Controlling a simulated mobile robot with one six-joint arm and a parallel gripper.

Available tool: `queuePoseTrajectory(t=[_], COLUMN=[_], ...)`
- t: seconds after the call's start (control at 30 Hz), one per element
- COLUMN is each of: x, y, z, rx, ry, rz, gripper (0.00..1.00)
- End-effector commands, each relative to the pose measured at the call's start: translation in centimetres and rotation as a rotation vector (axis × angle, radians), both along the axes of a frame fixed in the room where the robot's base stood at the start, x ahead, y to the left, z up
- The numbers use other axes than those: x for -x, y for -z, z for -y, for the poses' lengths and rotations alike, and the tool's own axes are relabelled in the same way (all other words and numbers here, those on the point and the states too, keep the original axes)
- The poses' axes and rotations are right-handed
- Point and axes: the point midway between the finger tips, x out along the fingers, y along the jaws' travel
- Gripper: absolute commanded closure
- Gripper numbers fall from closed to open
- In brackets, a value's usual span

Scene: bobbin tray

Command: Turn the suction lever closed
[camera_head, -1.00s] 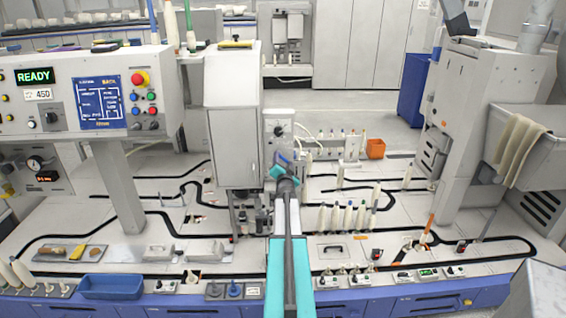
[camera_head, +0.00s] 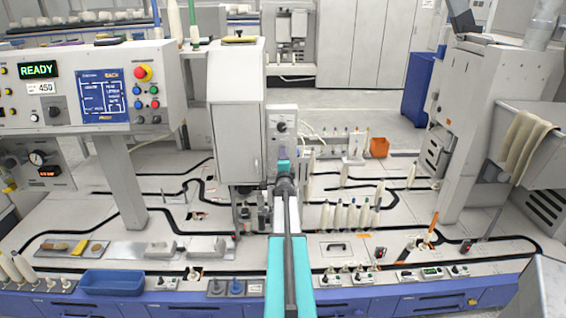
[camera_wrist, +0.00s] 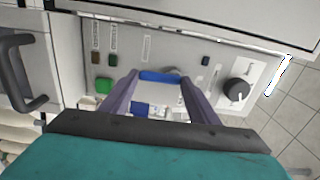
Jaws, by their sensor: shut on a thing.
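The suction lever (camera_wrist: 162,77) is a blue bar on a light grey control panel (camera_wrist: 210,68). In the wrist view it lies crosswise, roughly level, between the tips of my two purple fingers. My gripper (camera_wrist: 161,79) is shut on it, with one fingertip at each end of the bar. In the head view my gripper's teal wrist (camera_head: 283,166) is in front of the lower part of the panel (camera_head: 283,111). The lever and my fingertips are hidden there.
A black dial (camera_wrist: 237,90) is right of the lever and a green button (camera_wrist: 104,85) left of it. A black handle (camera_wrist: 22,75) is at the far left. In the head view a tall grey cabinet (camera_head: 236,120) stands close left; white bobbins (camera_head: 350,213) stand at right.

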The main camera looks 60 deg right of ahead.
Motion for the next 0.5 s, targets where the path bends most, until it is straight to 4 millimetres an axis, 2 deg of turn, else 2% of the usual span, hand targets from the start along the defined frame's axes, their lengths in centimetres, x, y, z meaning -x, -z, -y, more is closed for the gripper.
queuePoseTrajectory(t=[0.5], x=[0.03], y=[-0.24], z=[0.13], rx=[-0.026], ry=[0.002], rz=[0.043], gripper=[0.68])
